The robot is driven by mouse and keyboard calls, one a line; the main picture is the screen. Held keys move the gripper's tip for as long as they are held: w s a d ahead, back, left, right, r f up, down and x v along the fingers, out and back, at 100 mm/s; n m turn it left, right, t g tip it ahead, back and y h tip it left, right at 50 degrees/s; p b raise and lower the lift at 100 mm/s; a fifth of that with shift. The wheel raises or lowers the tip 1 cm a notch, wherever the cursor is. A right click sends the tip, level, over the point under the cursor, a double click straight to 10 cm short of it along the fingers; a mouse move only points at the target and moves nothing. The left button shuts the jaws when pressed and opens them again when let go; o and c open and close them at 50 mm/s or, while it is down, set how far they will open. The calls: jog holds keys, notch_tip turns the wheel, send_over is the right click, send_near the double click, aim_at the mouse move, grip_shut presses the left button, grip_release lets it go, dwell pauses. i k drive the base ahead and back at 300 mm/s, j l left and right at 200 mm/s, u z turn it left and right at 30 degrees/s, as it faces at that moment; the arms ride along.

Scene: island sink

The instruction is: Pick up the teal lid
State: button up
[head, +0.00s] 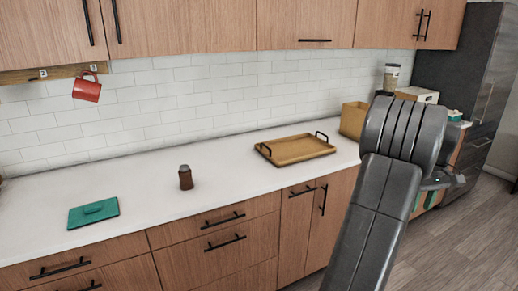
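The teal lid (84,217) lies flat on the white counter at the left in the head view, close to the counter's front edge. My arm is at the right side of the view, far from the lid.
A brown shaker (186,177) stands right of the lid. A wooden tray (297,150) with black handles sits farther right. A red mug (87,88) hangs under the left cabinet. A tan box (353,120) stands near my arm. The counter around the lid is clear.

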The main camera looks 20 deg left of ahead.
aim_at(85, 215)
jog(key=i+u, duration=0.15)
jog(key=u, duration=0.35)
jog(key=i+l+u, duration=0.15)
jog(key=u, duration=0.3)
jog(key=i+l+u, duration=0.15)
jog(key=u, duration=0.35)
jog(key=i+l+u, duration=0.1)
jog(key=u, duration=0.35)
jog(key=i+l+u, duration=0.15)
jog(key=u, duration=0.3)
jog(key=i+l+u, duration=0.25)
jog(key=u, duration=0.25)
jog(key=i+l+u, duration=0.2)
jog(key=u, duration=0.25)
jog(key=l+u, duration=0.45)
jog(key=i, duration=0.05)
